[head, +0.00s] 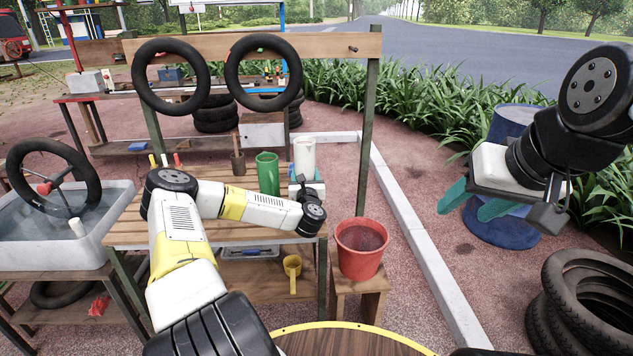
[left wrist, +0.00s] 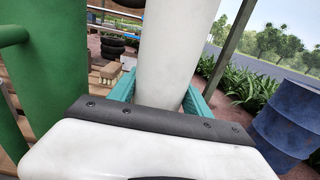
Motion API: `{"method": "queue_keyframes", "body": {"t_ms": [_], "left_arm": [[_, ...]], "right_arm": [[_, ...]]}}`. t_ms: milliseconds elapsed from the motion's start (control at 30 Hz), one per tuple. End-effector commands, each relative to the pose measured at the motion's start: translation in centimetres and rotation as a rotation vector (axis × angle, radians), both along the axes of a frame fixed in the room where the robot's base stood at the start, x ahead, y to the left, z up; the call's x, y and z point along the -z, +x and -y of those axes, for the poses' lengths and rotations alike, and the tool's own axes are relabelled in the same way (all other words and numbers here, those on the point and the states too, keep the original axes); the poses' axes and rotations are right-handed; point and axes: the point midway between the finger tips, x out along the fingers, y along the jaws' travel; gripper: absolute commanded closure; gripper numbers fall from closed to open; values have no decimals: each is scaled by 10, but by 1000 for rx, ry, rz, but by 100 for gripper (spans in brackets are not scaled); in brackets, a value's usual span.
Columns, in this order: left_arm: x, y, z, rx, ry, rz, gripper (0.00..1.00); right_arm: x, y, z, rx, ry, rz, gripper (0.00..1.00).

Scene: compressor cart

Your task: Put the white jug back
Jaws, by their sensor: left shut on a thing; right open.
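The white jug (head: 304,158) stands upright at the right end of the wooden bench, beside a green jug (head: 267,174). In the left wrist view the white jug (left wrist: 178,50) fills the middle, between the teal fingers of my left gripper (left wrist: 158,97). My left gripper is shut on the white jug; in the head view its fingers (head: 307,180) are partly hidden by my wrist. Whether the jug's base touches the bench is hidden by my arm. My right gripper (head: 477,206) is open and empty, raised at the right in front of a blue barrel.
The green jug (left wrist: 28,70) is close on the left of the held jug. A red bucket (head: 361,248) sits on a wooden stool in front. A blue barrel (head: 512,122) and stacked tyres (head: 585,300) are right.

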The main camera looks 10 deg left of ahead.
Motion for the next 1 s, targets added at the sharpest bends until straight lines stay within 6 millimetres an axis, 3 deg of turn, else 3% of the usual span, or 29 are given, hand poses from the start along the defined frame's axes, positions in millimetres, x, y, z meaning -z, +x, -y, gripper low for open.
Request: {"method": "queue_keyframes", "body": {"t_ms": [333,700,733,833,1000], "left_arm": [[37,0,1,2,0,0,100],[42,0,0,1,0,1,100],[43,0,0,1,0,0,41],[43,0,0,1,0,0,22],[43,0,0,1,0,0,22]], "right_arm": [[0,0,0,0,0,0,48],[0,0,0,0,0,0,48],[0,0,0,0,0,0,48],[0,0,0,0,0,0,48],[0,0,0,0,0,0,48]]}}
